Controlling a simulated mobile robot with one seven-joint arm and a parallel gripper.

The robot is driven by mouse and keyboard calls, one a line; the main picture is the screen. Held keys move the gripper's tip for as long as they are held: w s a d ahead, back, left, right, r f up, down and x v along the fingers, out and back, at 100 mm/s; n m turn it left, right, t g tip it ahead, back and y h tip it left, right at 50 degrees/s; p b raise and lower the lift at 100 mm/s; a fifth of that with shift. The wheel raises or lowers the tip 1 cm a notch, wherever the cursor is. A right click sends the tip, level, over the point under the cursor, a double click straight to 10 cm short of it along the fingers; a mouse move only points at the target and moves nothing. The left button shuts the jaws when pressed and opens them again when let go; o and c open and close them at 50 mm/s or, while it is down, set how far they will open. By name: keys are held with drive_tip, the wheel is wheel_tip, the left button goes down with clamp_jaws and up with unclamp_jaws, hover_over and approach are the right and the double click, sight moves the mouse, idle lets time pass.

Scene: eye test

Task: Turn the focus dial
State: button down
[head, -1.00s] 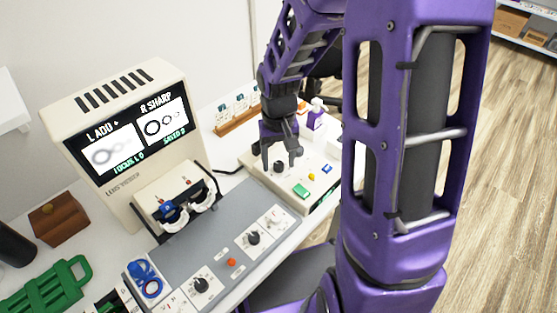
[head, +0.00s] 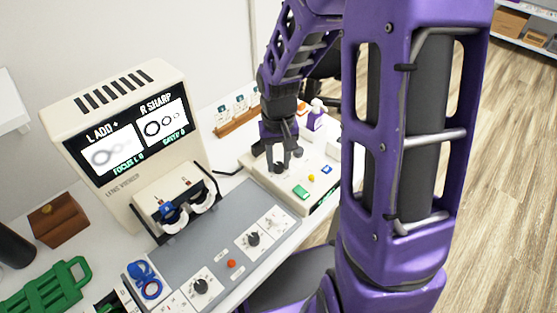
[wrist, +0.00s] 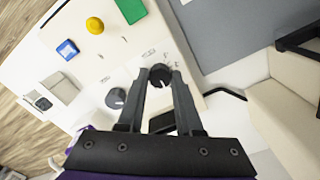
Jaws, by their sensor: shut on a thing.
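A white control box (head: 262,178) stands to the right of the grey panel. My gripper (head: 279,166) points down at it, its fingers closed on a dark round dial. In the wrist view this dial (wrist: 160,76) sits between my fingertips (wrist: 158,73), with small markings around it too small to read. A second dark dial (wrist: 115,98) is beside it, outside the fingers. The lens viewer (head: 120,125) shows a blurred ring picture on its left screen (head: 112,152) and sharper rings on its right screen (head: 166,122).
The box also carries a green button (wrist: 131,8), a yellow button (wrist: 94,25) and a blue switch (wrist: 67,49). A dark cable (head: 228,172) runs from the viewer to the box. A white-topped purple bottle (head: 315,120) stands behind it. The grey panel (head: 200,240) has more knobs.

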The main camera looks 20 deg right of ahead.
sight(278, 165)
drive_tip(key=m, duration=0.4)
drive_tip(key=shift+b, duration=0.4)
drive_tip(key=shift+m, duration=2.2)
drive_tip(key=c, duration=0.6)
unclamp_jaws()
drive_tip(key=shift+r, duration=0.1)
wheel_tip(278, 165, up, 17)
drive_tip(key=p, duration=0.3)
drive_tip(key=shift+r, duration=0.15)
